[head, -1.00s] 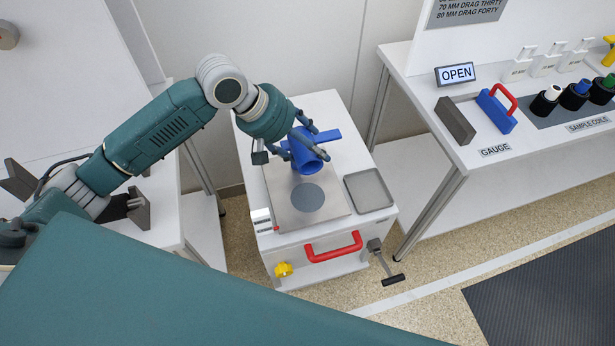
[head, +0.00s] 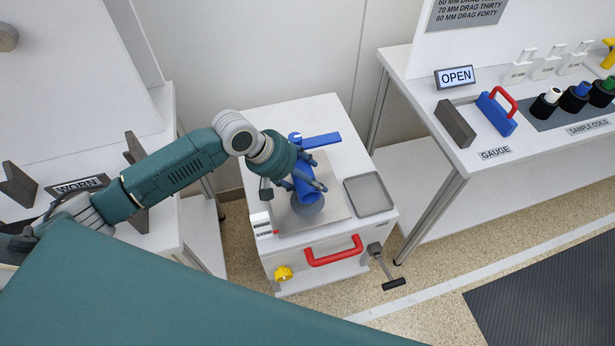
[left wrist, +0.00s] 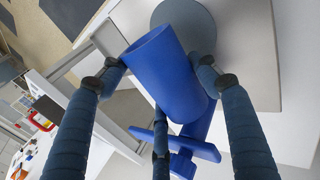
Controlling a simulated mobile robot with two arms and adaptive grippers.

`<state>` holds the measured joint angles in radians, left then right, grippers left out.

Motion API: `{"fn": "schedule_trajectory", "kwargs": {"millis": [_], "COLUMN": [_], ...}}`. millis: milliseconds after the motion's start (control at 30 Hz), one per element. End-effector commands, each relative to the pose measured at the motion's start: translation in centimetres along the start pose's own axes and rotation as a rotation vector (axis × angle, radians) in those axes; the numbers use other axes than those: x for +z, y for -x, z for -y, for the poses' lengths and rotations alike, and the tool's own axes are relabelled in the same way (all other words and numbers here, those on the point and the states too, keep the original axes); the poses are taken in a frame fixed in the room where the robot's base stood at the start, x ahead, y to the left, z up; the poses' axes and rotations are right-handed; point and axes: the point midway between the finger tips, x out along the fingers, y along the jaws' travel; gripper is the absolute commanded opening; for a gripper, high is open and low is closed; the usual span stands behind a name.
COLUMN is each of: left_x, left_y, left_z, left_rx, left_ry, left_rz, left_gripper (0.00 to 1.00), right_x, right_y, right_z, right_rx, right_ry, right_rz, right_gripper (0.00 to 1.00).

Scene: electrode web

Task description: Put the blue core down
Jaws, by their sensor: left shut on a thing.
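My left gripper (head: 305,184) is shut on the blue core (head: 302,192), a hollow cylinder, above the white cart. In the left wrist view the core (left wrist: 168,72) sits between the fingers (left wrist: 160,95), its open end showing. In the head view the core overlaps a round grey disc (head: 308,208) on a square plate (head: 335,213). The disc also shows in the left wrist view (left wrist: 190,18), beyond the core. I cannot tell whether the core touches it. My right gripper is not in view.
A blue wrench-like tool (head: 322,140) lies behind the gripper on the cart (head: 300,110). A grey tray (head: 369,194) is right of the plate. A red handle (head: 334,251) is on the cart's front. The gauge bench (head: 480,150) stands at right.

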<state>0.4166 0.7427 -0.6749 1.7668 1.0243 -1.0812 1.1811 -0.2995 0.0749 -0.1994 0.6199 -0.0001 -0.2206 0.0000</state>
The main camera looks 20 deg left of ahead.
Motion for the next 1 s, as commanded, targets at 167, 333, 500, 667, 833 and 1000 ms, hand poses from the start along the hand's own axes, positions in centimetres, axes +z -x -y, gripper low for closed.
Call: {"fn": "schedule_trajectory", "kwargs": {"millis": [167,333,500,667,833,1000], "left_x": [0.01,0.01,-0.03,0.0,0.0,-0.05], "left_y": [-0.28,-0.71,-0.95,-0.96,-0.95,-0.65], "left_z": [0.19,0.51,0.65,0.68,0.67,0.46], "left_rx": [0.0,-0.001,0.0,-0.001,-0.001,0.0], "left_ry": [0.001,0.001,0.0,0.0,0.0,-0.001], "left_rz": [0.0,0.0,-0.001,-0.001,-0.001,-0.001], "left_gripper": [0.33,0.33,0.33,0.81,0.81,0.81], "right_x": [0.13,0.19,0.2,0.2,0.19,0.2], "right_y": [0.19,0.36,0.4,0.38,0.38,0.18], "right_z": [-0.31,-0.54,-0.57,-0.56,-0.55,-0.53], "right_rx": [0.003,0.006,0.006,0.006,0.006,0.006], "right_ry": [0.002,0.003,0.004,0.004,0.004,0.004], "right_rz": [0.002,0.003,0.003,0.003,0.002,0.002], "right_gripper": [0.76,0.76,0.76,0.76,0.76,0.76]}}
